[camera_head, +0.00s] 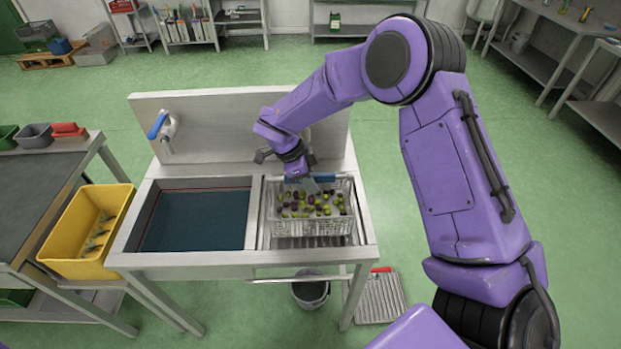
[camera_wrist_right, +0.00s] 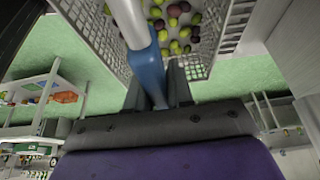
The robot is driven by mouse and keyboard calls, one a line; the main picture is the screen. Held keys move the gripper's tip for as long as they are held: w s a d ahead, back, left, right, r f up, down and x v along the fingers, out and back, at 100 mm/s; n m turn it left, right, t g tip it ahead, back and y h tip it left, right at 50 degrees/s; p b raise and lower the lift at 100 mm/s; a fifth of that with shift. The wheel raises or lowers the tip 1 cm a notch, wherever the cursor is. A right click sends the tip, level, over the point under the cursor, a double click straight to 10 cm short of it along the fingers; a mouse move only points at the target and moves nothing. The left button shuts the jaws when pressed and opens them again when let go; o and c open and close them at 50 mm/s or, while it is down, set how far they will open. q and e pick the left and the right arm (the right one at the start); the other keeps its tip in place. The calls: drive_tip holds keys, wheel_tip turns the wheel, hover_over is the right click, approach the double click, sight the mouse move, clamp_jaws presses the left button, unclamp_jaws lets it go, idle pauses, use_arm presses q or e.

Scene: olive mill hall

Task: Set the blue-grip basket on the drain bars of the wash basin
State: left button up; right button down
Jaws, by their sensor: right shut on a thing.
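The wire basket (camera_head: 312,226) holds green and dark olives and is over the right-hand part of the wash basin (camera_head: 190,260). Drain bars (camera_head: 300,243) show in front of and beside it. I cannot tell whether its bottom touches the bars. My right gripper (camera_head: 309,177) is at the basket's back edge, shut on its blue grip (camera_head: 325,177). In the right wrist view the blue grip (camera_wrist_right: 148,70) sits between the fingers (camera_wrist_right: 160,92), with the basket's mesh wall (camera_wrist_right: 92,40) and olives beyond. The basket looks about level. My left gripper is not in view.
The basin's left half holds dark water (camera_head: 195,220). A tap with a blue lever (camera_head: 163,127) is on the back panel. A yellow crate (camera_head: 85,232) stands at the left beside a dark-topped table (camera_head: 35,190). A bucket (camera_head: 310,290) is on the floor below the basin.

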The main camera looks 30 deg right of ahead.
drive_tip(key=c, duration=1)
unclamp_jaws()
drive_tip(key=shift+f, duration=0.1)
drive_tip(key=b+v, duration=0.2)
drive_tip(key=v, duration=1)
